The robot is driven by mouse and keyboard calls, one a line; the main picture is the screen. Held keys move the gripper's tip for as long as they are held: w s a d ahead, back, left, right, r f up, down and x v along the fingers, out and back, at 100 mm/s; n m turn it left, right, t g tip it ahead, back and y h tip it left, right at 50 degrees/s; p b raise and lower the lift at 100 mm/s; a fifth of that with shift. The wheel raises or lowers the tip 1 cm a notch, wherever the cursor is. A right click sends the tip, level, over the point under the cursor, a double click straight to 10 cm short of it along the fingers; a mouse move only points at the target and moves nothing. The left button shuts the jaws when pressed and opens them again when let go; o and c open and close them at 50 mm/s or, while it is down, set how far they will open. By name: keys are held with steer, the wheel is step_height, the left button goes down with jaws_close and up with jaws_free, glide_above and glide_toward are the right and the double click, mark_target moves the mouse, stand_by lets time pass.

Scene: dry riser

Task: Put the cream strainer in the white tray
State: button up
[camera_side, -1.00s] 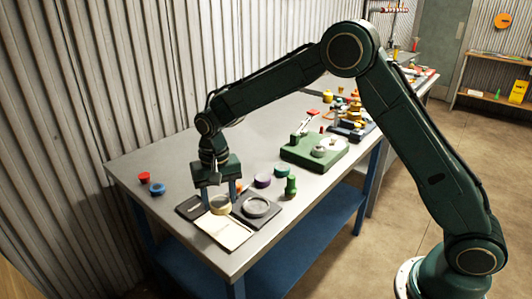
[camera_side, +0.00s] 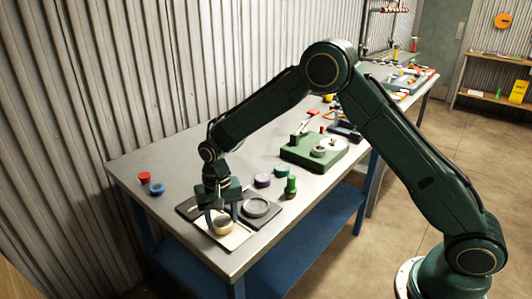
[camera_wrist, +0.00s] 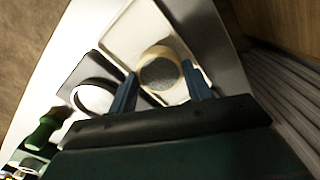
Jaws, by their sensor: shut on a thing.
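The cream strainer (camera_side: 223,227) is a round cream ring with a grey mesh, seen from above in the wrist view (camera_wrist: 160,72). My gripper (camera_side: 222,222) is shut on it, with one blue finger on each side in the wrist view (camera_wrist: 166,88). The white tray (camera_side: 236,240) is a flat pale rectangle near the table's front corner. It also shows in the wrist view (camera_wrist: 125,38), behind the strainer. The strainer is over or on the tray's inner part; I cannot tell whether it touches.
A dark tray (camera_side: 273,216) with a grey ring (camera_side: 256,207) lies right of the white tray. A green bottle-like piece (camera_side: 291,187), a purple ring (camera_side: 262,181) and a green base (camera_side: 315,157) stand farther back. Red (camera_side: 144,176) and blue (camera_side: 157,189) pieces lie left.

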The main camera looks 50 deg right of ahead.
mark_target(222, 221)
steer(key=shift+f, duration=0.15)
steer(key=o, duration=1)
step_height(222, 221, up, 12)
steer(key=shift+r, duration=0.2)
stand_by(0.7)
